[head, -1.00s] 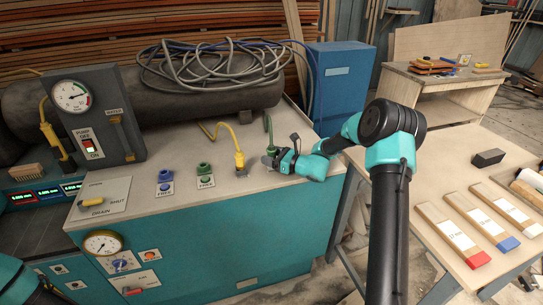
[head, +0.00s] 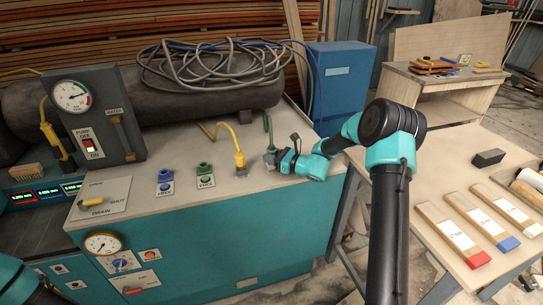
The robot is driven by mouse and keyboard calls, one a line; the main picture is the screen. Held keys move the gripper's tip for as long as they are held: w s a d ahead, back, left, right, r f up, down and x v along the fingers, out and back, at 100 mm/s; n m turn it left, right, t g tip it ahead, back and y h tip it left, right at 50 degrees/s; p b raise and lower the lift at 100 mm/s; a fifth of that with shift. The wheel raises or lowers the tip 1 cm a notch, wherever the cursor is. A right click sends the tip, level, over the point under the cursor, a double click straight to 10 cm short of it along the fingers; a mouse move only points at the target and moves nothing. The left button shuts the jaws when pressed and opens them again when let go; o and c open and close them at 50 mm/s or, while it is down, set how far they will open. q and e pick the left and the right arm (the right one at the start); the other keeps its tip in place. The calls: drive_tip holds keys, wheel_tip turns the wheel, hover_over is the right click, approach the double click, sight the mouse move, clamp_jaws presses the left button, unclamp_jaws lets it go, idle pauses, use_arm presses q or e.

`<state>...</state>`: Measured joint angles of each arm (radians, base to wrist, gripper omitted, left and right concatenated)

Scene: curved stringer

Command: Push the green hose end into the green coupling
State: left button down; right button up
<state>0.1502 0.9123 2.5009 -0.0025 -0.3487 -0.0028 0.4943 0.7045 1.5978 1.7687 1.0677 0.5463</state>
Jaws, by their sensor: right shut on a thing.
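The green hose (head: 267,124) comes down behind the right end of the bench top to my right gripper. My right gripper (head: 271,158) is shut on the green hose end, which its jaws mostly hide. The green coupling (head: 205,169) stands on the bench top to the left, with a small label in front of it and its mouth clear. My right gripper is apart from it, with the yellow hose plug between them. My left gripper is out of view; only a bit of my left arm shows at the lower left corner.
A yellow hose plug (head: 239,158) stands upright on the bench between the green coupling and my right gripper. A blue coupling (head: 165,176) is left of the green one. The black tank (head: 215,108) with coiled hoses lies behind. The bench front edge is clear.

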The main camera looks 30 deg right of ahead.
sight(275, 149)
drive_tip(key=shift+r, duration=0.15)
drive_tip(key=shift+r, duration=0.65)
wheel_tip(275, 149, up, 2)
drive_tip(key=shift+r, duration=0.1)
drive_tip(key=s+a, duration=0.4)
drive_tip(key=s, duration=0.3)
drive_tip(key=s+a+r, duration=0.1)
drive_tip(key=s+a, duration=0.2)
drive_tip(key=s, duration=0.4)
drive_tip(key=shift+a+r, duration=0.15)
drive_tip(key=shift+a, duration=0.2)
